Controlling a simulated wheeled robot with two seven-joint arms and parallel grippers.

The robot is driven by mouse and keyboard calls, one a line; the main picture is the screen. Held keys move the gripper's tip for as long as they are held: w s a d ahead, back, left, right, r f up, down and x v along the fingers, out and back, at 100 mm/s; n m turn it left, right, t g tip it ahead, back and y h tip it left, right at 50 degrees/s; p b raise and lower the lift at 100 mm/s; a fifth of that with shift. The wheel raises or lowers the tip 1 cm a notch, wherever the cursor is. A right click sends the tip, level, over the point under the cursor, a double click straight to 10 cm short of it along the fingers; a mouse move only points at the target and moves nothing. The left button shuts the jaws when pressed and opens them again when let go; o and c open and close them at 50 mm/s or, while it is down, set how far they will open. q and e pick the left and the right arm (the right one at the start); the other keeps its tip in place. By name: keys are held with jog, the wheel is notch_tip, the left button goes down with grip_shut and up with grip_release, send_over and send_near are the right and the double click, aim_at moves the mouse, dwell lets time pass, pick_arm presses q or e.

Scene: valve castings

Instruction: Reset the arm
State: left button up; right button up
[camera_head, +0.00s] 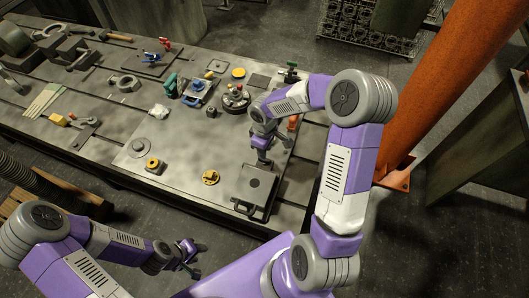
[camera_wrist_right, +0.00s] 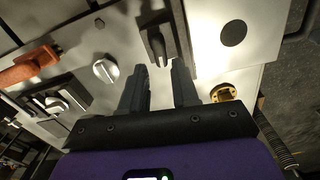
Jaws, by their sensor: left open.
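My right gripper (camera_head: 263,160) hangs over the right part of the workbench (camera_head: 120,130), just above a square plate with a dark round spot (camera_head: 256,182). In the right wrist view its two fingers (camera_wrist_right: 160,68) are apart with nothing between them. A dark tool with a slotted end (camera_wrist_right: 157,40) lies just beyond the fingertips; I cannot tell whether they touch it. My left gripper (camera_head: 190,256) is low in front of the bench's near edge, open and empty, clear of the bench top.
A brass fitting (camera_head: 210,177) lies left of the plate and shows in the wrist view (camera_wrist_right: 223,92). A yellow-topped part (camera_head: 153,165), a round flange (camera_head: 138,147) and a blue vise (camera_head: 198,92) stand farther left. An orange column (camera_head: 440,80) rises right of my right arm.

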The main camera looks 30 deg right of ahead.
jog(key=shift+r, duration=1.2)
